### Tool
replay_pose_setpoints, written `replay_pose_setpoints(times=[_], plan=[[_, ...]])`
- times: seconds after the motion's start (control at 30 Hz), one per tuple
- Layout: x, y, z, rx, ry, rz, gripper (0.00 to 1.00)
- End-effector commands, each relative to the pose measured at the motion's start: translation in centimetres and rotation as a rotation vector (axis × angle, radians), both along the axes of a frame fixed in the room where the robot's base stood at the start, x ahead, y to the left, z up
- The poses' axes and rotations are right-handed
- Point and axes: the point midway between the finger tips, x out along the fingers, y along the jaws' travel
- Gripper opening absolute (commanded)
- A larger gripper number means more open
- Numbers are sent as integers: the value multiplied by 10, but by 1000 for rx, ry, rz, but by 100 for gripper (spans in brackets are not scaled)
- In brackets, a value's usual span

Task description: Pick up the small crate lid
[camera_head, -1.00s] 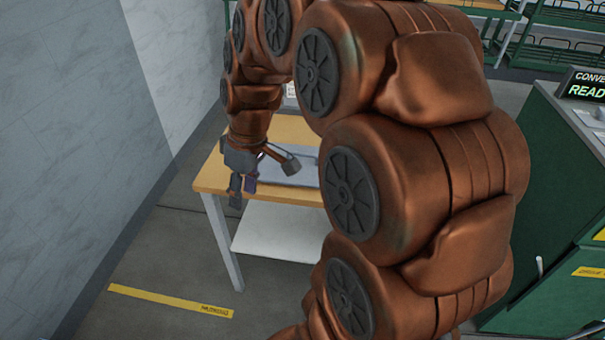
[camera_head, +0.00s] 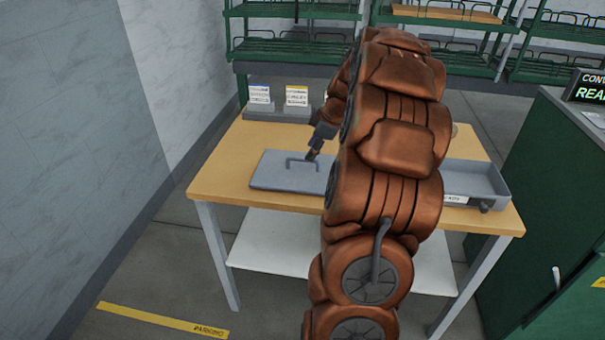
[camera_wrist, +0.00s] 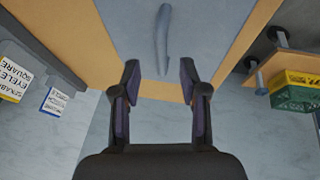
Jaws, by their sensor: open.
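The grey crate lid (camera_head: 268,180) lies flat on the wooden table, left of my arm. Its raised bar handle (camera_head: 302,160) stands up from its middle, and my arm hides the lid's right end. In the wrist view the lid (camera_wrist: 205,35) fills the top middle, with the handle (camera_wrist: 163,40) running lengthwise between the lines of my fingers. My gripper (camera_wrist: 160,82) is open and empty, its two dark fingers apart on either side. In the head view my gripper (camera_head: 313,152) is at the handle's right end; I cannot tell whether it touches.
A grey open tray (camera_head: 480,178) sits at the table's right, partly behind my arm. A holder with label cards (camera_head: 297,96) stands at the back left of the table (camera_head: 225,165). A green cabinet (camera_head: 535,190) stands to the right. Yellow and green crates (camera_wrist: 297,90) show in the wrist view.

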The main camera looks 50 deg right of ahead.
Motion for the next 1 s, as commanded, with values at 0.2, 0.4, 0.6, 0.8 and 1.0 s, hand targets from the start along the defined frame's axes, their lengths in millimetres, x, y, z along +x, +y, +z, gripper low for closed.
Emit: replay_pose_setpoints(times=[0.2, 0.4, 0.6, 0.8, 1.0], plan=[[9, 4, -17, 3, 1, -2, 43], [23, 9, -41, 3, 3, -2, 43], [29, 10, -53, 0, 0, -2, 43], [29, 10, -53, 0, 0, -2, 43], [29, 10, -53, 0, 0, -3, 25]])
